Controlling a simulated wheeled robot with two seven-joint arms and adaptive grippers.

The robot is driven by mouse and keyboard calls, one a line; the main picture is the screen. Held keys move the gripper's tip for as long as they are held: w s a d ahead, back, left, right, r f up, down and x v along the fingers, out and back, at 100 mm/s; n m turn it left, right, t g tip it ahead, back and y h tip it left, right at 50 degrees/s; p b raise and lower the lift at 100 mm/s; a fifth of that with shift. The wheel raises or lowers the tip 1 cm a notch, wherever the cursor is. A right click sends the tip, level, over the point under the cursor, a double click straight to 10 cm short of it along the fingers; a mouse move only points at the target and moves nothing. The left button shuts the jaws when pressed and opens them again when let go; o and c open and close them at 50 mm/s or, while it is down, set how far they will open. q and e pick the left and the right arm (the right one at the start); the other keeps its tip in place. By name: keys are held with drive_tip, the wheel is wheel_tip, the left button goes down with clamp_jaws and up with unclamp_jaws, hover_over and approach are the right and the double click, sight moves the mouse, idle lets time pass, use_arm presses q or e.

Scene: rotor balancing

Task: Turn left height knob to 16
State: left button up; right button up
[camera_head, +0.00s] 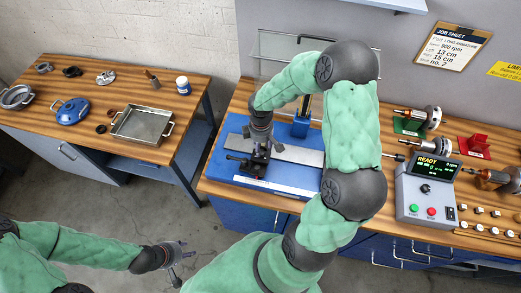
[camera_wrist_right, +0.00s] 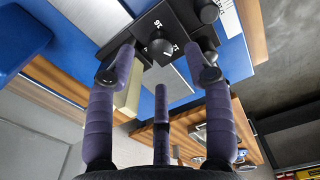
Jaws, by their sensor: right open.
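In the right wrist view a round black knob (camera_wrist_right: 161,50) sits on a black block with a dial plate (camera_wrist_right: 151,27). White marks and a number show beside it, upside down and too small to read surely. My right gripper (camera_wrist_right: 160,67) is open, its purple-grey fingers spread around the knob area; I cannot tell whether they touch it. In the head view the right gripper (camera_head: 259,146) is over the black fixture (camera_head: 246,163) on the blue balancing machine (camera_head: 225,176), largely hiding the knob. My left gripper (camera_head: 178,256) hangs over the floor, far from the machine.
A second black knob (camera_wrist_right: 207,12) is close beside in the wrist view. A control box (camera_head: 427,195) reading READY, rotors on green and red stands, and a job sheet (camera_head: 453,46) are at the right. A side table (camera_head: 95,140) with a metal tray stands left, across a floor gap.

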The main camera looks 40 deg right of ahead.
drive_tip(key=shift+f, duration=2)
drive_tip(key=shift+s, duration=0.1)
clamp_jaws()
